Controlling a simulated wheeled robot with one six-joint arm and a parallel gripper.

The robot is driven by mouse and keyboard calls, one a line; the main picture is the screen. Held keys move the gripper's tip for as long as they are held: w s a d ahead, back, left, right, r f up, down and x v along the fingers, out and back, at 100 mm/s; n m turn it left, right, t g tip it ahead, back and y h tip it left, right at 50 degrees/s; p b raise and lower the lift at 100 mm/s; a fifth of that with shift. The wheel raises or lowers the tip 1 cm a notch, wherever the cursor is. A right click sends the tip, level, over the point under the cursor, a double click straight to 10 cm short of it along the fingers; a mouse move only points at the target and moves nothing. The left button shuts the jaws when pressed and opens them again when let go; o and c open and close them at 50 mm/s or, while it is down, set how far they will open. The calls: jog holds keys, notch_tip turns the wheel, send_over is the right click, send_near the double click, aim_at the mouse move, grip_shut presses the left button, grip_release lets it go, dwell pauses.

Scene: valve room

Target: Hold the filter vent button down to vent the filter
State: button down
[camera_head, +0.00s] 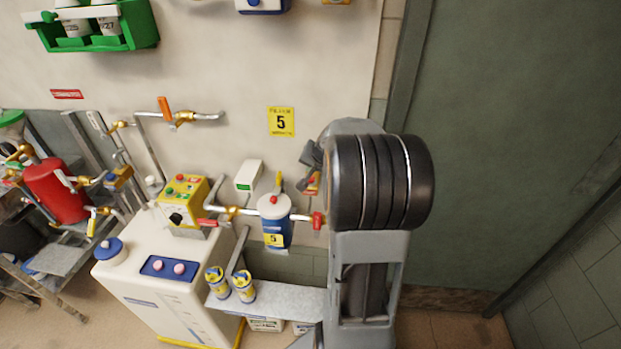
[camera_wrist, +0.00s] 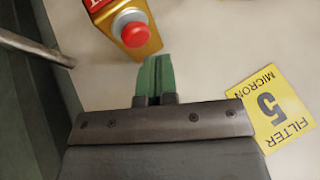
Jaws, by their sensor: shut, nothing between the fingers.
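A blue filter housing (camera_head: 275,231) with a white cap stands on the pipe below the yellow FILTER 5 MICRON sign (camera_head: 281,121). A small red button (camera_head: 273,199) sits on top of its cap. A yellow box (camera_head: 313,184) is on the wall right of the filter, partly hidden by my gripper (camera_head: 310,155). In the wrist view the yellow box (camera_wrist: 148,45) carries a round red button (camera_wrist: 135,33). The labels do not show which red button is the vent. My gripper (camera_wrist: 155,72) is shut and empty, its green fingertips close to the box, with no visible contact.
A red-handled valve (camera_head: 318,221) is right of the filter, and a yellow lever (camera_head: 279,181) is behind it. A white gauge box (camera_head: 249,175) and yellow control box (camera_head: 182,203) are left. Yellow-blue cans (camera_head: 244,286) stand on a shelf below.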

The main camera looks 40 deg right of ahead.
aim_at(312, 177)
jog(key=shift+f+b, duration=1)
jog(key=shift+b, duration=0.2)
dwell(0.8)
jog(key=shift+r, duration=0.1)
dwell(2.3)
jog(key=shift+r+p, duration=0.7)
jog(key=shift+r, duration=0.25)
jog(key=shift+r+p, duration=1.85)
jog(key=shift+r, duration=0.65)
